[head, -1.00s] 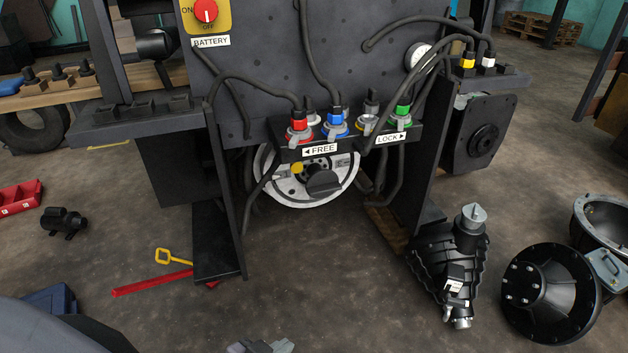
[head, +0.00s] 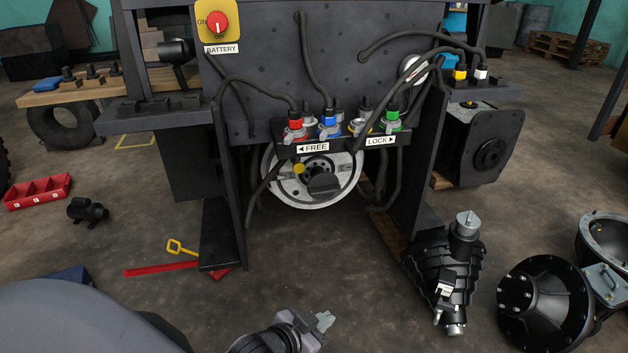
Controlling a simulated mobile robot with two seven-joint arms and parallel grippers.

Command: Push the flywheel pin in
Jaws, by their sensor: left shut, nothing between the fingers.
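The flywheel (head: 343,180) is a pale metal disc with a dark hub, low under the forklift between two dark uprights. A yellow round knob (head: 298,168), which looks like the flywheel pin, stands out on its left part. I cannot tell how deep it sits. My left gripper (head: 324,321) is at the bottom middle, shut and empty, in front of and well below the flywheel, apart from it. My right gripper is out of view.
A bar with coloured connectors and FREE and LOCK labels (head: 345,142) hangs above the flywheel, with hoses around it. A black ribbed housing (head: 440,270) and a bell-shaped part (head: 545,300) lie at right. A red bar (head: 160,269) lies at left. The floor between is clear.

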